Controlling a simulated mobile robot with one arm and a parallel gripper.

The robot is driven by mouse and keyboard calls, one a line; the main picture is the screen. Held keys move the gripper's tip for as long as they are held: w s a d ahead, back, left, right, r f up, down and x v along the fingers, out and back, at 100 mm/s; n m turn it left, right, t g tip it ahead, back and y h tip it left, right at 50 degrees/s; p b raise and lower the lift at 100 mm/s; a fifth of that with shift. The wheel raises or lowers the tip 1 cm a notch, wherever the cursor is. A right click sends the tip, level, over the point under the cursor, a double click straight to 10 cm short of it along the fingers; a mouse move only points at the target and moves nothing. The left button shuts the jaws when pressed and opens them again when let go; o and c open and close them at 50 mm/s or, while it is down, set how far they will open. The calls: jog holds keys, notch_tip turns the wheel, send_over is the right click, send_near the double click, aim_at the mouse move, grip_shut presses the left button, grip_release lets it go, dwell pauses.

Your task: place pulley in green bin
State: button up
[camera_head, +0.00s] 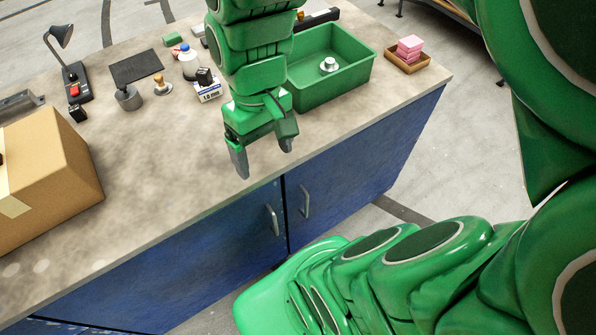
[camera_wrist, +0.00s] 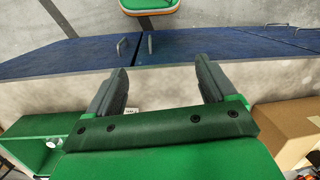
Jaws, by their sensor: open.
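The pulley (camera_head: 329,65), a small silvery-white round part, lies on the floor of the green bin (camera_head: 333,88) on the worktop. In the wrist view the green bin (camera_wrist: 40,130) is at the lower left, with the pulley (camera_wrist: 52,143) partly visible inside. My gripper (camera_head: 264,160) is open and empty, pointing down near the worktop's front edge, left of and in front of the bin. Its two grey fingers (camera_wrist: 164,88) are spread apart in the wrist view with nothing between them.
A cardboard box (camera_head: 45,175) stands on the left of the worktop. Behind my gripper are a lamp (camera_head: 65,65), a white bottle (camera_head: 188,62) and a small labelled box (camera_head: 208,90). A wooden tray (camera_head: 408,62) with pink blocks sits right of the bin. The worktop's front middle is clear.

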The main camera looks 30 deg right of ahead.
jog(key=s+m, duration=0.1)
jog(key=s, duration=0.5)
jog(key=shift+f+m+h, duration=0.3)
jog(key=shift+f+h, duration=0.05)
jog(key=shift+h, duration=0.05)
dwell(0.7)
